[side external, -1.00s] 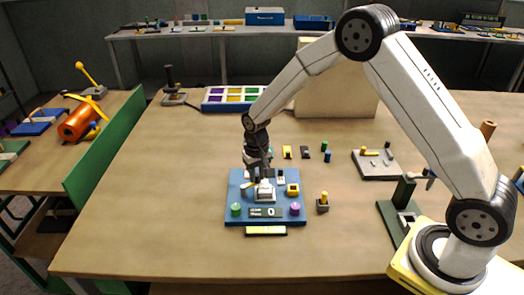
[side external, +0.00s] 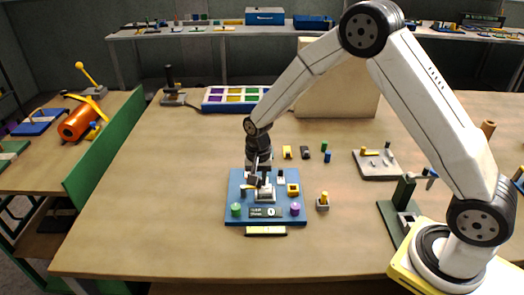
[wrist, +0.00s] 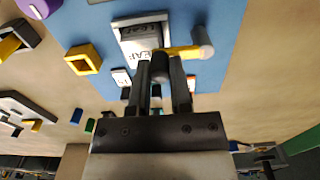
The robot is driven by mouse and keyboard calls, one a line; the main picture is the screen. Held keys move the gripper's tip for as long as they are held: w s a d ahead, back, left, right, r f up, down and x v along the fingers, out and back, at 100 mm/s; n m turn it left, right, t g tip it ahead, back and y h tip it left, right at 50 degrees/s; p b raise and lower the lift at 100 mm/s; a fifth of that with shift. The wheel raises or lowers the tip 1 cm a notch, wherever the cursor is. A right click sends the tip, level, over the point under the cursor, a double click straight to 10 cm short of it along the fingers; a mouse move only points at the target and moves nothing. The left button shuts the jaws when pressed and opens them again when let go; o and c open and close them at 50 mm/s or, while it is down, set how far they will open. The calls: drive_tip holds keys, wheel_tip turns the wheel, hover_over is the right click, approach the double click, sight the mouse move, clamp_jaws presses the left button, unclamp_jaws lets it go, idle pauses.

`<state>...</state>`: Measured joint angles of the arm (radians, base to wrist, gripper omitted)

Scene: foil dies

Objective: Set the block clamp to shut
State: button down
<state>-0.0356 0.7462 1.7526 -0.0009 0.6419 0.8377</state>
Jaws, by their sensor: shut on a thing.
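The block clamp sits on the blue board (side external: 237,206), which also fills the top of the wrist view (wrist: 215,12). Its yellow arm (wrist: 184,51) runs from a grey post (wrist: 202,40) toward a pale grey block marked LEAF (wrist: 128,27). The block also shows in the side view (side external: 264,196). My gripper (wrist: 162,72) is shut on a dark upright knob (wrist: 160,65) at the arm's inner end, beside the block's edge. In the side view my gripper (side external: 259,183) is low over the block and partly hides the clamp. Whether the arm presses the block is hidden.
On the board, a yellow square piece (side external: 293,190) stands right of the block, with green (side external: 236,210) and purple (side external: 295,209) knobs along the front. The table's left front is clear.

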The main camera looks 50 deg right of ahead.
drive_tip(key=shift+s, duration=0.1)
drive_tip(key=c, duration=0.5)
unclamp_jaws()
drive_tip(key=shift+c, duration=0.2)
drive_tip(key=shift+r, duration=3.9)
drive_tip(key=s+n+t, duration=0.1)
drive_tip(key=s+n, duration=0.3)
drive_tip(key=s, duration=0.5)
drive_tip(key=s+d+r+n+t, duration=0.1)
drive_tip(key=s+n, duration=0.4)
drive_tip(key=s, duration=0.4)
drive_tip(key=shift+d+r+t, duration=0.3)
